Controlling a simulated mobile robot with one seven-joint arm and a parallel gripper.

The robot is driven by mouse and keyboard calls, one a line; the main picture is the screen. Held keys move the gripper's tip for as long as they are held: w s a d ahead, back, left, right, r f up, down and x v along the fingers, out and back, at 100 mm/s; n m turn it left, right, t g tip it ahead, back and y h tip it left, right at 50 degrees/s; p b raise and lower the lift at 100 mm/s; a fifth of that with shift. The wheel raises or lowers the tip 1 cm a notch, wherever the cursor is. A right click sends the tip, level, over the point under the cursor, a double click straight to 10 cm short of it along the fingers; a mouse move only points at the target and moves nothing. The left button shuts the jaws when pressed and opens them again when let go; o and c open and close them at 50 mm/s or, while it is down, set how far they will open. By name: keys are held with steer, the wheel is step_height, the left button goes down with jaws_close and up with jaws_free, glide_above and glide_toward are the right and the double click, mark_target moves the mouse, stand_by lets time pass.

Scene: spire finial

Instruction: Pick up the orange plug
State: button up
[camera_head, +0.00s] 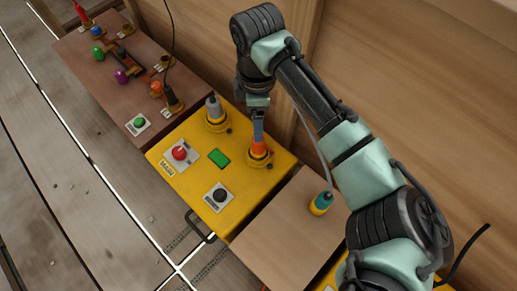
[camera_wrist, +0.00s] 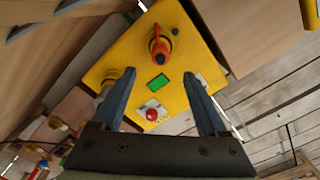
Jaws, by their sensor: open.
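The orange plug (camera_head: 259,149) sits upright in a round yellow socket on top of the yellow box (camera_head: 193,185). In the wrist view the orange plug (camera_wrist: 159,47) is beyond the fingertips, roughly centred between the two fingers, with its lower end in the yellow socket. My gripper (camera_head: 258,132) points down just above the plug. In the wrist view my gripper (camera_wrist: 159,76) is open, and nothing is held between its fingers. In the head view the fingers partly hide the plug's top, and I cannot tell whether they touch it.
A grey plug (camera_head: 214,106) stands in another socket on the box. The box also bears a red knob (camera_head: 180,153), a green screen (camera_head: 219,158) and a black button (camera_head: 220,195). A teal-and-yellow object (camera_head: 321,203) lies right. A wooden wall (camera_head: 410,70) rises behind.

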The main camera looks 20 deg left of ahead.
mark_target(258, 144)
step_height(258, 144, down, 7)
steer(key=b, duration=0.3)
steer(key=shift+r, duration=0.2)
step_height(258, 144, down, 5)
steer(key=b, duration=0.5)
steer(key=shift+f, duration=0.1)
jaws_close()
